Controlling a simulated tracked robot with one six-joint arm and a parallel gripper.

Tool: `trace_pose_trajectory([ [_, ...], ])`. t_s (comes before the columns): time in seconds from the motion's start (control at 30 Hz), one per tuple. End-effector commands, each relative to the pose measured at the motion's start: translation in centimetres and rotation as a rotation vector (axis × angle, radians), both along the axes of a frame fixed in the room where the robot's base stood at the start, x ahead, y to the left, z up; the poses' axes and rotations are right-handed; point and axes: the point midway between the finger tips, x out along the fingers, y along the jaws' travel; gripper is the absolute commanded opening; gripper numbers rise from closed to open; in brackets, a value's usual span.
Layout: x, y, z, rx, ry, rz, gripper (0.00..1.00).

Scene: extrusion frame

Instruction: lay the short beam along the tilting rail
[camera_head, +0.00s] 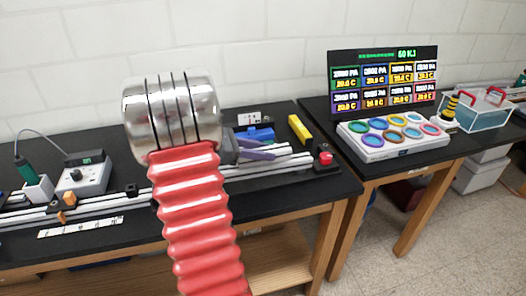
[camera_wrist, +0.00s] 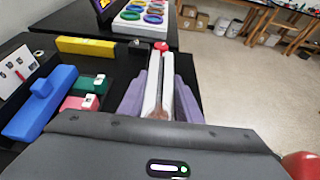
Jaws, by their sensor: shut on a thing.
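My gripper (camera_head: 256,149) has purple fingers and is shut on a pale silver bar, which I take to be the short beam (camera_head: 277,150). In the wrist view the fingers (camera_wrist: 162,88) stand on both sides of pale, lengthwise strips, with the beam (camera_wrist: 154,84) between them. A longer silver rail (camera_head: 285,167), likely the tilting rail, runs along the bench just in front of and below the beam, toward a red knob (camera_head: 325,158). I cannot tell whether beam and rail touch. My arm hides the rail's middle.
A blue block (camera_wrist: 40,102), a yellow bar (camera_wrist: 86,45), and green (camera_wrist: 88,83) and pink (camera_wrist: 80,103) pieces lie left of the fingers in the wrist view. A grey box with a dial (camera_head: 83,178) stands at the bench's left. A screen (camera_head: 383,80) stands on the right bench.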

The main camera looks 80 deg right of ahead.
Motion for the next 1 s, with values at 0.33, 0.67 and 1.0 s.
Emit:
trace_pose_trajectory([
  [0.33,-0.07,-0.06,-0.74,-0.001,0.001,-0.001,0.02],
  [0.67,-0.08,-0.05,-0.76,0.001,0.000,-0.002,0.50],
  [1.0,-0.07,-0.05,-0.18,-0.001,-0.001,-0.002,0.50],
])
